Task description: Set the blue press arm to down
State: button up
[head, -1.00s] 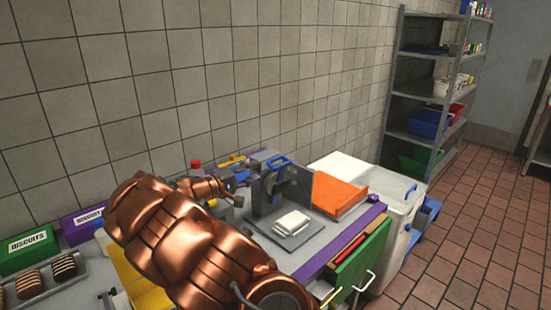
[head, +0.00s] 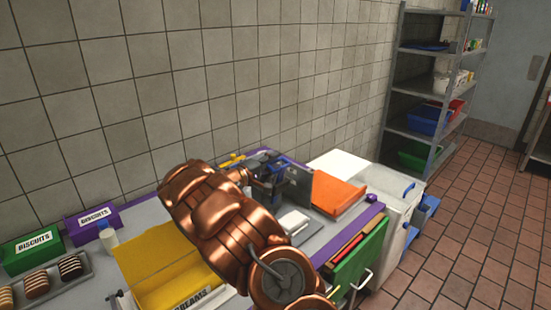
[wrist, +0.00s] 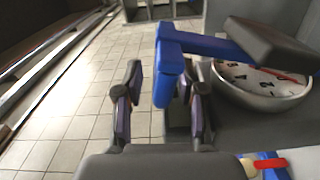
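The blue press arm (wrist: 205,45) shows in the wrist view as a blue bar with a blue end piece hanging from it. My gripper (wrist: 162,72) is open, with one finger on each side of that end piece. The end piece lies closer to the right finger; whether they touch I cannot tell. In the head view the grey press (head: 298,187) stands on the worktop, and my copper arm reaches to its left side. My arm hides part of the press there, and the gripper is too small to make out clearly.
A white block (head: 292,221) lies before the press, with an orange tray (head: 338,194) to the right. A yellow bin (head: 165,275) and green biscuit box (head: 35,245) stand left. The floor at right is clear.

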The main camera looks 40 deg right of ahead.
jog(key=shift+d, duration=0.55)
grip_shut()
dwell(0.4)
